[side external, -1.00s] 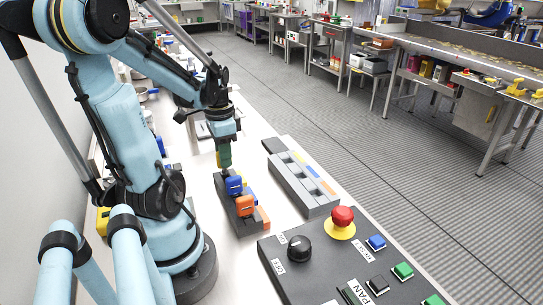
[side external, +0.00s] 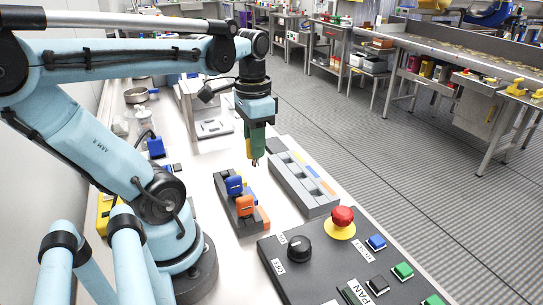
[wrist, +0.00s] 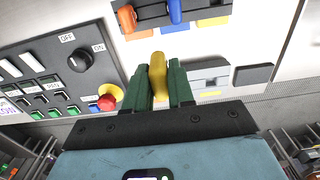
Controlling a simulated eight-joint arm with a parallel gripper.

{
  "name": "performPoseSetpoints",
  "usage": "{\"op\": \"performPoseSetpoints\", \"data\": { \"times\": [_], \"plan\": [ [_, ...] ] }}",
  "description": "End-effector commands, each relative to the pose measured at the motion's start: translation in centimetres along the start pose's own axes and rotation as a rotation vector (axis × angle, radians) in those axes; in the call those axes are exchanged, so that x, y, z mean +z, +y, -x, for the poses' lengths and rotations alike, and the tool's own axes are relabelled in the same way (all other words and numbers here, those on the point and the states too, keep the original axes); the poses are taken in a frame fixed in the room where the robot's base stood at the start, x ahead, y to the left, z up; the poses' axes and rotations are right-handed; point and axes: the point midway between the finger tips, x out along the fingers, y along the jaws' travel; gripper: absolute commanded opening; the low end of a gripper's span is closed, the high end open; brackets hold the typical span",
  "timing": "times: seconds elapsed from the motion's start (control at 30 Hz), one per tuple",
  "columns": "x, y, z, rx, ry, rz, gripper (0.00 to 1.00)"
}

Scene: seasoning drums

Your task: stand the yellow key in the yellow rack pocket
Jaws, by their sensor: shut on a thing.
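The yellow key (wrist: 158,75) is held between the green fingers of my gripper (wrist: 160,90) in the wrist view. In the side external view my gripper (side external: 255,160) is raised between the two grey holders, and the key is mostly hidden by the fingers. The grey rack (side external: 318,206) has pockets along its top, with yellow, blue and orange marks beside them. The yellow mark (side external: 298,157) is at its far end. Part of the rack (wrist: 208,77) shows in the wrist view, right of the fingers. The key is apart from the rack.
A dark grey stand (side external: 235,220) holds a blue key (side external: 234,186) and an orange key (side external: 245,206). A control panel (side external: 330,265) with a red button (side external: 342,216) lies in front. A dark block (side external: 274,145) sits by the rack's far end.

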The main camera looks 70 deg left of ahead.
Motion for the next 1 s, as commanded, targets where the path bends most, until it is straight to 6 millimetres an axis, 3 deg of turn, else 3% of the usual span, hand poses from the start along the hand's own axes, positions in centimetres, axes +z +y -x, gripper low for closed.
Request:
{"op": "performPoseSetpoints", "data": {
  "times": [0.37, 0.7, 1.0],
  "plan": [
    [-5.6, -3.8, 0.9, 0.0, 0.0, 0.002, 0.0],
    [-11.3, -8.5, -0.6, 0.0, 0.0, 0.001, 0.0],
    [-13.5, -10.5, -1.9, 0.0, 0.0, 0.0, 0.0]
  ]
}}
